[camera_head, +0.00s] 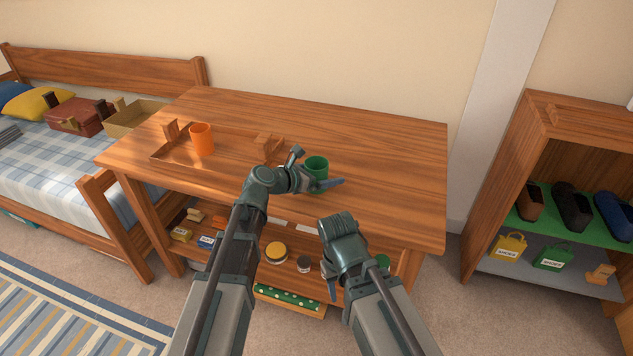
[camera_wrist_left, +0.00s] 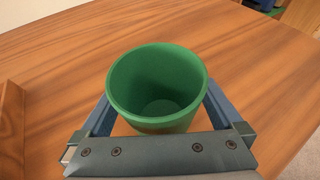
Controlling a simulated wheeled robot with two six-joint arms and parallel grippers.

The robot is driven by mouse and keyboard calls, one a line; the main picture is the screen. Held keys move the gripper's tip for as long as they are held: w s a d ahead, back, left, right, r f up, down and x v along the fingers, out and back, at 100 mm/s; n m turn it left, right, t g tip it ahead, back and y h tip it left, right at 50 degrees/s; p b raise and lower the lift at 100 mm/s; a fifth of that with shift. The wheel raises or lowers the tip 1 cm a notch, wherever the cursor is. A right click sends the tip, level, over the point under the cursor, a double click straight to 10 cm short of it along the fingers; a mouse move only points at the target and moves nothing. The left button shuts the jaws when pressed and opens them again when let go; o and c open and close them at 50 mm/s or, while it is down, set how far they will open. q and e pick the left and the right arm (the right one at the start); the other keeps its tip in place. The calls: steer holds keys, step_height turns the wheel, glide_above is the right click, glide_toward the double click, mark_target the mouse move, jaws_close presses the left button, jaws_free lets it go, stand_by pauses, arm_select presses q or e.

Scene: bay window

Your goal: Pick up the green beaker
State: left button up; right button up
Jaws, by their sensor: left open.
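The green beaker (camera_head: 317,165) stands upright on the wooden table (camera_head: 390,150), right of the table's middle. It also shows in the left wrist view (camera_wrist_left: 157,88), where I look down into it and it appears empty. My left gripper (camera_head: 319,168) is open, with one finger on each side of the beaker. In the left wrist view the fingers flank its wall, and small gaps seem to show beside it. The gripper's body hides part of the beaker's near side. My right gripper (camera_head: 332,288) hangs low in front of the table; its jaws are not clear.
An orange beaker (camera_head: 202,140) stands by a wooden tray (camera_head: 160,155) at the table's left. A small wooden stand (camera_head: 268,146) is just left of the green beaker. Jars and boxes sit on the shelf below. The table's right side is clear.

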arm_select(q)
steer(key=c, duration=1.4)
steer(key=shift+o, duration=0.2)
steer(key=shift+r, duration=0.15)
arm_select(e)
steer(key=shift+r, duration=0.1)
